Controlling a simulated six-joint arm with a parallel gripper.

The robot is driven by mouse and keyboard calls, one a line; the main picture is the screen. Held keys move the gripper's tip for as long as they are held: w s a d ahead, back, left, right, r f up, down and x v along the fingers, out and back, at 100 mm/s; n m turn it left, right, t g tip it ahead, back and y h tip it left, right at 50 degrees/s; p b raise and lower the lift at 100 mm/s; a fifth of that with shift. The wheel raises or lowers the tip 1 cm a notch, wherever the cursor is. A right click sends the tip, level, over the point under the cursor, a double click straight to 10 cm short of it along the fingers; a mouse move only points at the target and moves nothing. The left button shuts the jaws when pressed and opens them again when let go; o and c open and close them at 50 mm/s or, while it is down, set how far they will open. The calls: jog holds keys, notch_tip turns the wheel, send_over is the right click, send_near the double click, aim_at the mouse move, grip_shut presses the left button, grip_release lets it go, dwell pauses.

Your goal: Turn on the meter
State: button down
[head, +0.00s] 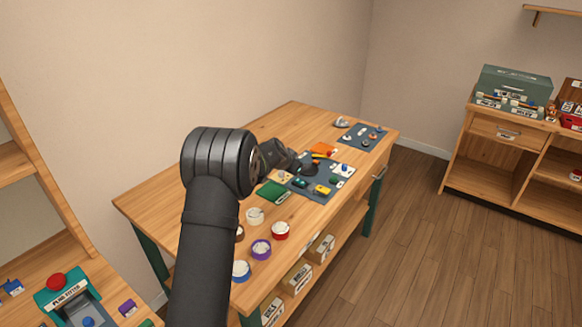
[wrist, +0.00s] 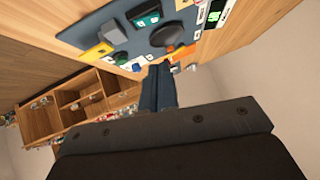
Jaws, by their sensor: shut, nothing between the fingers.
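A dark blue-grey mat (head: 312,188) on the wooden workbench carries several small devices; it also shows in the wrist view (wrist: 118,13). A panel with a lit green display (wrist: 215,14) stands at the top right of the wrist view. I cannot tell which is the meter. My gripper (wrist: 160,68) is shut and empty, its fingertips close to the mat's edge and a dark round part (wrist: 176,33). The arm partly hides the mat in the head view.
A green board (head: 273,192) and several tape rolls, one of them red (head: 280,231), lie on the bench's near part. A second mat with small parts (head: 362,137) lies at the far end. A shelf unit (head: 505,150) stands right, across clear floor.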

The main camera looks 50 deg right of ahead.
aim_at(298, 180)
jog(key=x, duration=0.5)
jog(key=shift+d+f, duration=0.2)
jog(key=shift+f, duration=0.05)
jog(key=shift+w+f, duration=0.25)
jog(key=shift+f, duration=0.95)
jog(key=shift+w+f, duration=0.15)
jog(key=shift+f, duration=0.55)
jog(key=shift+w+f+g, duration=0.15)
jog(key=shift+f+g, duration=0.15)
jog(key=shift+g, duration=0.1)
